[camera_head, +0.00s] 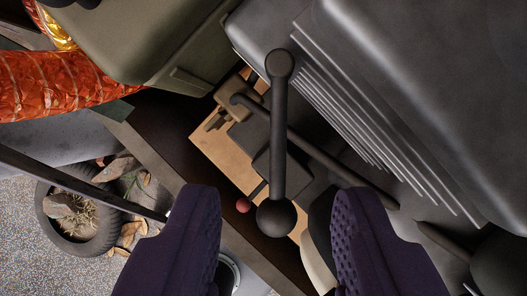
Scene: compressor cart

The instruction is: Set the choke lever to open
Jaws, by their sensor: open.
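A long dark lever (279,140) runs down the picture from a round pivot at its top to a black ball knob. A short thin lever with a small red knob (243,205) is just left of the ball knob, partly hidden behind the long lever. I cannot tell from markings which one is the choke lever. My gripper (276,196) is open, with one purple padded finger on each side. The ball knob appears between the fingers, with a gap to both, and the red knob lies nearer the left finger. Depth and contact are hard to judge.
A large grey ribbed housing (420,80) fills the upper right. An olive case (150,35) and an orange hose (50,85) are at upper left. A dark pipe (330,160) crosses behind the long lever. A tyre (80,210) with dry leaves lies on the speckled floor.

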